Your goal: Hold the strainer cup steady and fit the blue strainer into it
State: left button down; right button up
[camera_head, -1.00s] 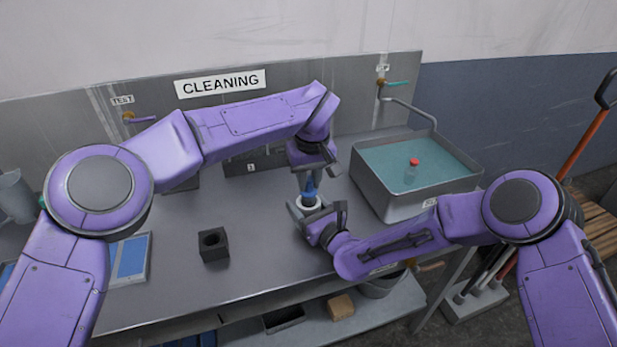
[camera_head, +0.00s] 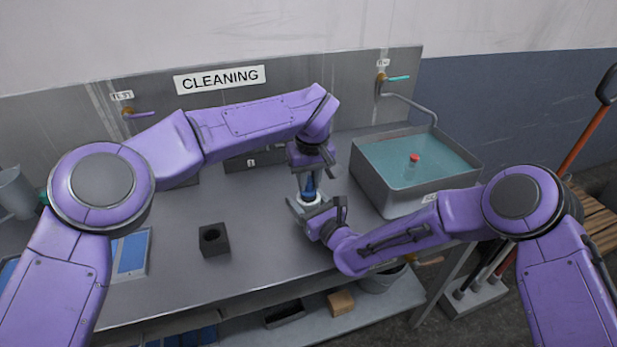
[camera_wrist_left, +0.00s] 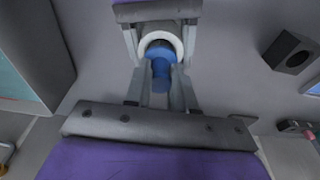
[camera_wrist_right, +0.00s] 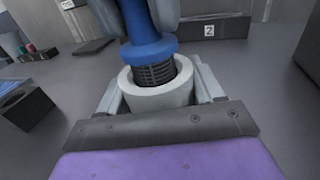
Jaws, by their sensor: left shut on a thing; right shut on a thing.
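The white strainer cup (camera_wrist_right: 160,98) stands upright on the bench, with my right gripper (camera_head: 316,206) shut around it from the near right side. The blue strainer (camera_wrist_right: 147,45) is held upright above it by my left gripper (camera_head: 308,178). In the right wrist view, the strainer's dark mesh end sits inside the mouth of the cup, and its blue collar is still above the rim. In the left wrist view, the blue strainer (camera_wrist_left: 160,70) lies between my left fingers, with the white cup ring (camera_wrist_left: 160,42) just beyond it. The cup's inside bottom is hidden.
A black block with a round hole (camera_head: 213,240) stands on the bench to the left. A grey water basin (camera_head: 400,200) with a red-capped item (camera_head: 414,158) is at the right. A blue-panelled tray (camera_head: 131,255) lies at far left.

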pick_arm(q)
jog(key=shift+f, duration=0.7)
dwell(0.3)
jog(key=c, duration=0.9)
grip_release()
jog(key=shift+o, duration=0.2)
notch_tip(320, 180, up, 12)
jog(key=s, duration=0.1)
jog(key=shift+s+d, duration=0.3)
jog(key=shift+s, duration=0.05)
pick_arm(e)
jog(key=o, duration=1.2)
pick_arm(q)
jog(key=shift+f, duration=0.1)
